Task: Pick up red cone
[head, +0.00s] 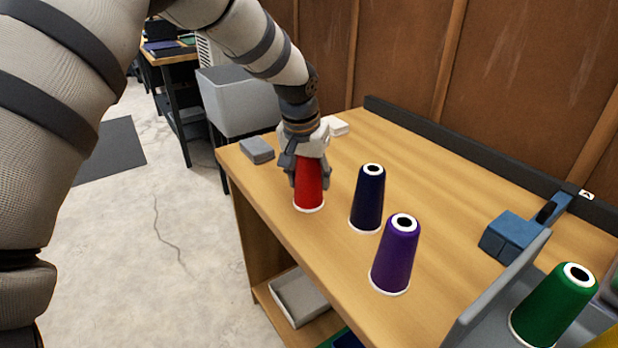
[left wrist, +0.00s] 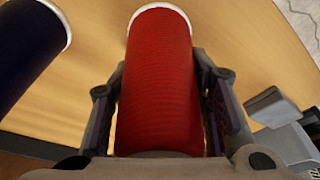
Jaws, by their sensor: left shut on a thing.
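The red cone (head: 309,186) is a thread spool with a white base rim, upright at the left part of the wooden table. My left gripper (head: 307,172) is over it from above, with its fingers on either side, shut on it. In the left wrist view the red cone (left wrist: 157,85) fills the space between the two fingers (left wrist: 160,110). Its top is hidden by the gripper. The head view does not clearly show whether its base touches the table. My right gripper is in neither view.
A dark blue cone (head: 367,200) stands close right of the red one, with a purple cone (head: 394,256) nearer. A green cone (head: 550,308) stands behind a grey panel (head: 497,290). A grey box (head: 257,150) lies left of the gripper. A blue clamp (head: 513,236) sits at right.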

